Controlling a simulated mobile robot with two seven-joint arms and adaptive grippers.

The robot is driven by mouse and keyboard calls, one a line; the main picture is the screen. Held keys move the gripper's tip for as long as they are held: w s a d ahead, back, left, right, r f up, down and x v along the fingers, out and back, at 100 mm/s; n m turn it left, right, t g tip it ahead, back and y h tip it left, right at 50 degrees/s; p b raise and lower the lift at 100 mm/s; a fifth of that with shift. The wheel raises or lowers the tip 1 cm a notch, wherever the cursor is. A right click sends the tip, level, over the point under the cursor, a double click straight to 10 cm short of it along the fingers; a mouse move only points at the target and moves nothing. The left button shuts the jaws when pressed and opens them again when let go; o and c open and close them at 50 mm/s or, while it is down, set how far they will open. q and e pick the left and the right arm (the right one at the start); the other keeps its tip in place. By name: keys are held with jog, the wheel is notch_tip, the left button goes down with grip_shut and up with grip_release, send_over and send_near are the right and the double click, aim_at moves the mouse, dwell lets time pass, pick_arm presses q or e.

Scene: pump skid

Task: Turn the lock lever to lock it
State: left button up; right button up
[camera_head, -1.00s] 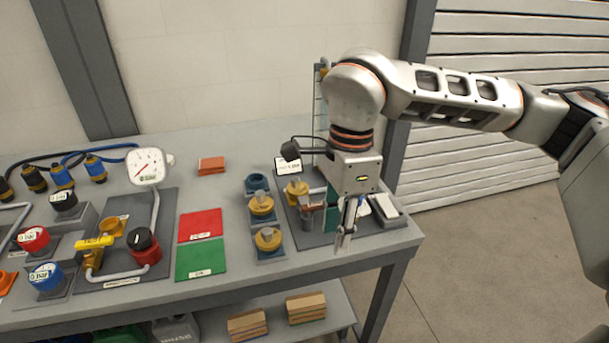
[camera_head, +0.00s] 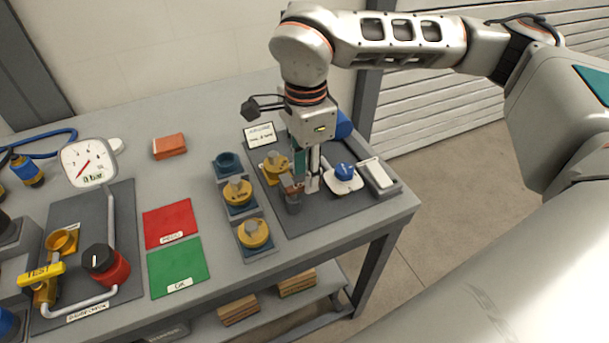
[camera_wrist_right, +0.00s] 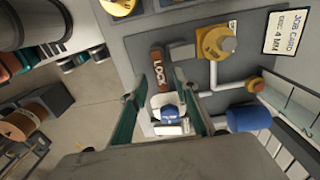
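The lock lever (camera_head: 291,184) is a brown bar on a grey post, on the dark plate at the right end of the bench. The gripper partly hides it in the head view. In the right wrist view the bar (camera_wrist_right: 158,68) shows the word LOCK. My right gripper (camera_head: 304,185) points down at the lever. In the right wrist view its two teal-padded fingers (camera_wrist_right: 160,82) stand apart, with the lever's near end about between their tips. I cannot tell whether they touch it. My left gripper is in neither view.
A blue knob on a white base (camera_head: 345,173) sits just right of the gripper. A yellow-capped fitting (camera_head: 275,164) and a white pipe (camera_wrist_right: 214,75) are close by. A job card (camera_head: 260,135) stands behind. Red (camera_head: 170,222) and green (camera_head: 178,268) mats lie left.

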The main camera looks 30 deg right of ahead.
jog(key=shift+f, duration=0.75)
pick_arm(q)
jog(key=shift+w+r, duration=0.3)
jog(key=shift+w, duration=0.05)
pick_arm(e)
jog(key=shift+f, duration=0.15)
grip_shut()
